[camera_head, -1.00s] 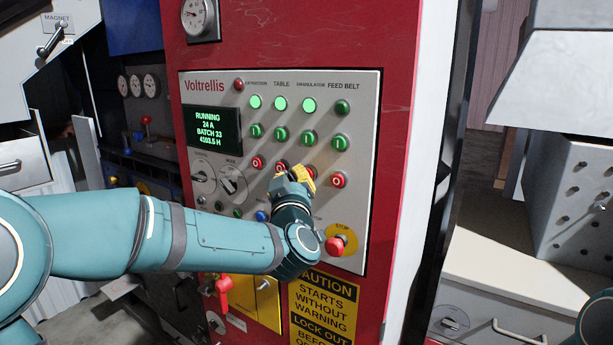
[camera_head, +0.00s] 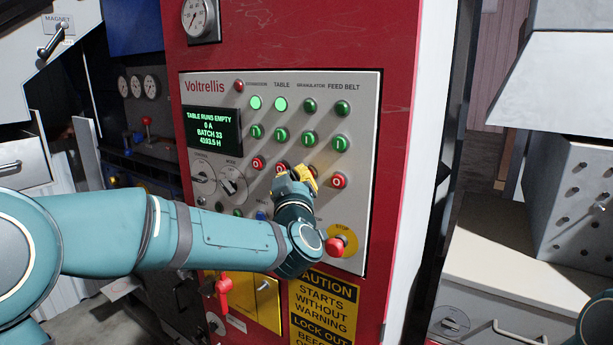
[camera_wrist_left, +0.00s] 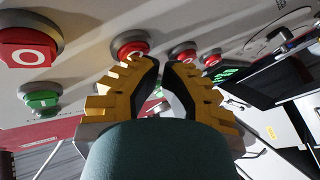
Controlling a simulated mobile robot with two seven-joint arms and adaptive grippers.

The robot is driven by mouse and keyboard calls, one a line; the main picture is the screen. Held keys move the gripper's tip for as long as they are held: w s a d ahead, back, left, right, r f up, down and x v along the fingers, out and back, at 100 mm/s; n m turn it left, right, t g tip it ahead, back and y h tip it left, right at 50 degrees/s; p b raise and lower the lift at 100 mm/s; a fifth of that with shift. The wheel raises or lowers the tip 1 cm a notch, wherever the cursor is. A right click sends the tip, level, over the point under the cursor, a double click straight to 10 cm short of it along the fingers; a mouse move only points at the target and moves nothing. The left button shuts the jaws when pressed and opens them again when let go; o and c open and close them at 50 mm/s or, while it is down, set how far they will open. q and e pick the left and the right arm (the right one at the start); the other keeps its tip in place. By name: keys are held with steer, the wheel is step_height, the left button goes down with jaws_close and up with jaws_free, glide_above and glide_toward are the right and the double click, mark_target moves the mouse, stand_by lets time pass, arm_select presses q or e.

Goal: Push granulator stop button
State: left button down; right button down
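The control panel (camera_head: 360,110) has a column for the granulator. Its lamp (camera_head: 310,105) is dark, and its green start button (camera_head: 308,138) shows below. The red granulator stop button (camera_wrist_left: 129,45) shows in the left wrist view, just beyond the fingertips; in the head view my gripper hides most of it. My left gripper (camera_head: 299,178) is at the row of red stop buttons; its yellow fingers (camera_wrist_left: 161,63) are together with nothing between them. I cannot tell whether they touch the button. The display (camera_head: 212,130) reads "TABLE RUNS EMPTY", 0 A. My right gripper is out of view.
The feed belt stop button (camera_head: 339,180) is close to the right of my gripper, and the table stop button (camera_head: 281,168) close to its left. A large red stop button (camera_head: 335,245) on a yellow disc is beside my wrist. The extraction (camera_head: 255,102) and table (camera_head: 281,104) lamps are lit.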

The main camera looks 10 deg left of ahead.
arm_select(q)
steer(key=shift+s, duration=0.1)
stand_by(0.4)
steer(key=shift+s+a+f+b, duration=0.1)
steer(key=shift+s+a+b, duration=0.05)
steer(key=shift+s+b, duration=0.2)
steer(key=shift+s+a, duration=0.1)
steer(key=shift+s, duration=0.25)
steer(key=s, duration=0.1)
steer(key=s+a+b, duration=0.1)
steer(key=s, duration=0.1)
steer(key=s+b, duration=0.1)
steer(key=shift+s+a, duration=0.35)
stand_by(0.5)
